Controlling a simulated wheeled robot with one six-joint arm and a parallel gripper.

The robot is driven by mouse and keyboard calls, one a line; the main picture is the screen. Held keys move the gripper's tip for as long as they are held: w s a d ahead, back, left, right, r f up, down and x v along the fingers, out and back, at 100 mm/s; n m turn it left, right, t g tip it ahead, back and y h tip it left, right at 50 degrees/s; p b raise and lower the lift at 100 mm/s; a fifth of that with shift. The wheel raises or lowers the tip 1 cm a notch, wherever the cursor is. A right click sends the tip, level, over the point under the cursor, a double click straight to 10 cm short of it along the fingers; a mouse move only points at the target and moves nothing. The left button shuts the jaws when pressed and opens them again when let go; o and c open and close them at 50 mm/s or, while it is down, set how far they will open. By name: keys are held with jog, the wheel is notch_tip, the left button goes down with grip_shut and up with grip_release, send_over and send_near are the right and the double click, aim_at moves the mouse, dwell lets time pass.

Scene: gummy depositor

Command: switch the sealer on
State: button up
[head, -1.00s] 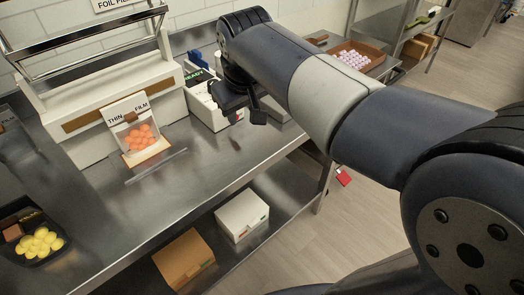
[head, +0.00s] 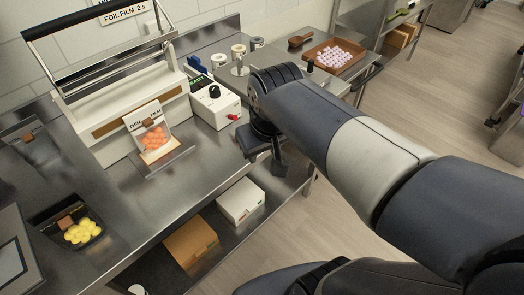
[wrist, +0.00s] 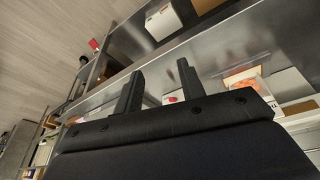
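The sealer (head: 105,137) is a white machine with a raised bar handle, at the left of the steel bench. Its white control box (head: 213,104) stands at its right end, with a black knob (head: 214,92), a green READY display (head: 196,83) and a small red part (head: 233,116) at the front right corner. The switch's state cannot be read. My gripper (head: 263,158) is to the right of the box, near the bench's front edge, apart from it. In the wrist view my gripper (wrist: 160,82) has its two fingers apart, with nothing held between them.
A bag of orange gummies (head: 153,134) leans at the sealer's front. A black tray (head: 65,244) with yellow pieces sits at left. Several spools, a brush (head: 300,40) and a brown tray (head: 312,54) are behind. Boxes (head: 241,203) lie on the lower shelf.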

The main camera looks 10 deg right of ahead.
jog(key=shift+s+r+p, duration=0.1)
jog(key=shift+s+p, duration=0.3)
jog(key=shift+s, duration=0.65)
jog(key=shift+w, duration=0.15)
